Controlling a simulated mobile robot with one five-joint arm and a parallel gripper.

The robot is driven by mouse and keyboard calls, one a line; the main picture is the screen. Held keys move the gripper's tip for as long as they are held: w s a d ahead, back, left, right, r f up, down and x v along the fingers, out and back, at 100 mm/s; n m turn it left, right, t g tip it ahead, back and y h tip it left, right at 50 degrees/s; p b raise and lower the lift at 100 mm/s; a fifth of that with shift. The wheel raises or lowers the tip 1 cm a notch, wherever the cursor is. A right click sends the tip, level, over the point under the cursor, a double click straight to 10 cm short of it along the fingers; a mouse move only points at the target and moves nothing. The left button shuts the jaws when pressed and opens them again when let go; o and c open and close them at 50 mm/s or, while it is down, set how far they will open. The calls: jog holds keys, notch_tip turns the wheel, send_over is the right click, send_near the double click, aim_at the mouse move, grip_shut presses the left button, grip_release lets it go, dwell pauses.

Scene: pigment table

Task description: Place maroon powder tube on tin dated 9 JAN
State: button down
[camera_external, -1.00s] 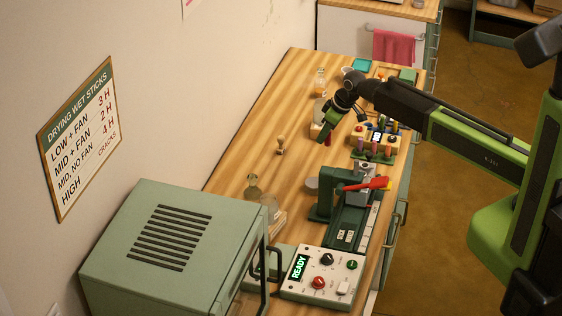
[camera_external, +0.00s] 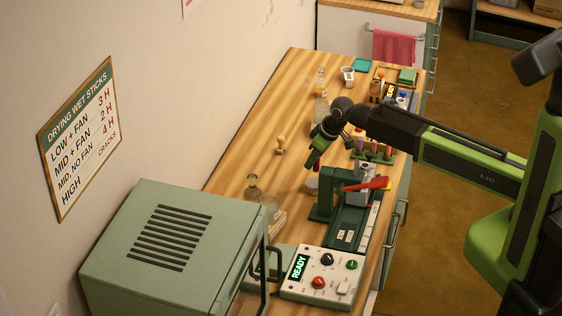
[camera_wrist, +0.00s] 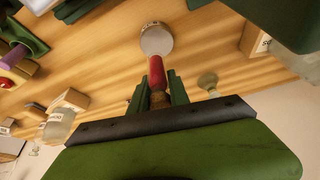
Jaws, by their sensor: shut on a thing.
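My gripper (camera_wrist: 156,92) is shut on the maroon powder tube (camera_wrist: 157,72), which sticks out past the fingertips in the wrist view. A round pale grey tin (camera_wrist: 156,39) shows just beyond the tube's free end in that view. The tube's end appears close to the tin's rim; I cannot tell if they touch. In the external view my gripper (camera_external: 315,157) points down, above and near a small grey round tin (camera_external: 311,184) left of the green press. No date is readable on the tin.
The green press (camera_external: 325,203) with a red lever stands beside the tin. A wooden stamp (camera_external: 281,145) stands to the left, with glass bottles (camera_external: 253,187) nearer the oven (camera_external: 175,245). A rack with several coloured sticks (camera_external: 372,153) is behind the press. The left tabletop is mostly clear.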

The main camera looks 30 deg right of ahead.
jog(key=shift+a+f, duration=0.15)
jog(key=shift+a, duration=0.15)
notch_tip(320, 180, down, 4)
jog(key=b, duration=0.4)
jog(key=shift+f, duration=0.2)
jog(key=shift+r, duration=0.25)
jog(key=shift+f, duration=0.2)
jog(key=c, duration=1.2)
grip_release()
jog(key=shift+c, duration=0.2)
jog(key=shift+r, duration=0.1)
jog(key=p+v, duration=1.1)
jog(key=v, duration=0.1)
